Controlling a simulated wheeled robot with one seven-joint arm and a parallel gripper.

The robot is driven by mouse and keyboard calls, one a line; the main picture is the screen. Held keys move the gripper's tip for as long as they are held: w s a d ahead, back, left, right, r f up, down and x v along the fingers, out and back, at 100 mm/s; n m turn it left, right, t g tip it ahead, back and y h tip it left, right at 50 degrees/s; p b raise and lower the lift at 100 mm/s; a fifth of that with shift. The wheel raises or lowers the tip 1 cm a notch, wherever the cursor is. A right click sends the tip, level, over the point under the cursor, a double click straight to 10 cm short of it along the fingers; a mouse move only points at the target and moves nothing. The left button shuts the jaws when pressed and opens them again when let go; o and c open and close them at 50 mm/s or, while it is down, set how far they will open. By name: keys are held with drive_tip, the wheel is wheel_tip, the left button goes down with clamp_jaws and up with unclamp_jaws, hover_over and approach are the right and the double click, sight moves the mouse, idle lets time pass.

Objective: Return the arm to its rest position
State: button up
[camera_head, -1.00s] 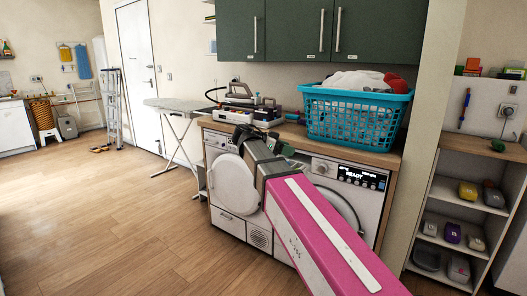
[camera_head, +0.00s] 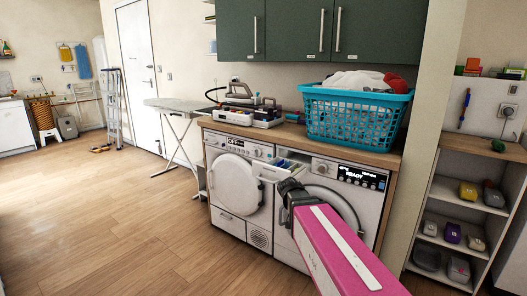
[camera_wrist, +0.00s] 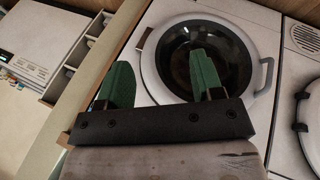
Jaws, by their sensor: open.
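My pink arm (camera_head: 345,250) reaches up from the lower right of the head view and ends in front of the right-hand washing machine (camera_head: 372,205). In the wrist view my gripper (camera_wrist: 160,82) shows two green fingers set well apart, with nothing between them. Behind the fingers is the round dark door (camera_wrist: 215,60) of a machine. In the head view the fingers are hidden behind the arm's end.
A detergent drawer (camera_head: 280,170) stands pulled out between the machines. A teal laundry basket (camera_head: 355,118) and an iron (camera_head: 240,115) are on the counter. Open shelves (camera_head: 440,190) stand at right.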

drive_tip(key=s+d+f+n+y, duration=0.1)
drive_tip(key=s+f+n+y, duration=0.3)
drive_tip(key=s+f, duration=0.4)
wheel_tip(320, 180, down, 4)
drive_tip(key=shift+s+d+g+y, duration=0.15)
drive_tip(key=shift+s+g+y, duration=0.25)
drive_tip(key=shift+y, duration=0.5)
